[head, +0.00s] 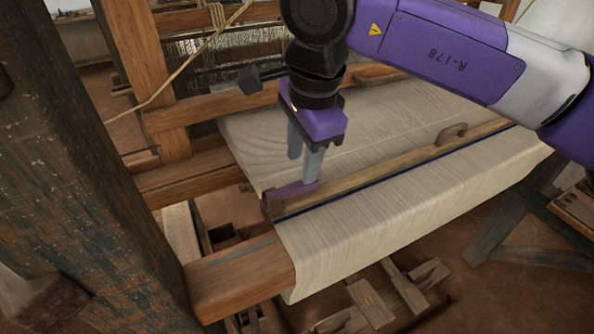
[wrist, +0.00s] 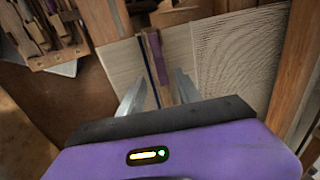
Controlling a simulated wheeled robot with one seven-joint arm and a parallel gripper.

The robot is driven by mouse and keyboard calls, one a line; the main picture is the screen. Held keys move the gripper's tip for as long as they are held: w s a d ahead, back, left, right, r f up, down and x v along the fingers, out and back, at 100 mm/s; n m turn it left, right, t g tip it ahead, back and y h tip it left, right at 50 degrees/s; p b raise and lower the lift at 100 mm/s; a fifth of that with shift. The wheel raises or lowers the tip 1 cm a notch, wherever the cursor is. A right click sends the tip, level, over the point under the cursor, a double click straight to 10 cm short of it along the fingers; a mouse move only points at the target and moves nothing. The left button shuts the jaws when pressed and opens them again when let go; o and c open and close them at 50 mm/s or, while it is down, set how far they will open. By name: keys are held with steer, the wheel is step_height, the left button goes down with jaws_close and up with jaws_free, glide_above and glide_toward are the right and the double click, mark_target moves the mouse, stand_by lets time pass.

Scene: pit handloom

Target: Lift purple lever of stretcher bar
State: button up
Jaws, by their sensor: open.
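The purple lever (head: 290,193) lies along the left end of the wooden stretcher bar (head: 390,165), which crosses the cream cloth. It also shows in the wrist view (wrist: 155,58), just ahead of the fingers. My gripper (head: 304,165) points down over the cloth at this end, its fingertips close to the lever. In the wrist view my gripper (wrist: 160,85) is open, with a finger on each side of the line of the bar and lever. Nothing is seen held. I cannot tell whether a fingertip touches the lever.
The cloth (head: 420,205) drapes over the front beam (head: 240,280). A dark, worn post (head: 75,170) stands close on the left. A wooden loom upright (head: 140,70) rises behind it. A small wooden handle (head: 451,133) sits farther right on the bar. Wooden pieces (head: 385,295) lie below.

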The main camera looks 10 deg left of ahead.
mark_target(298, 185)
steer(key=f, duration=0.2)
steer(key=f+p, duration=0.1)
steer(key=f, duration=0.1)
steer(key=w+f, duration=0.1)
steer(key=f, duration=0.1)
steer(key=shift+a+f, duration=0.15)
steer(key=shift+a, duration=0.25)
jaws_close()
stand_by(1.0)
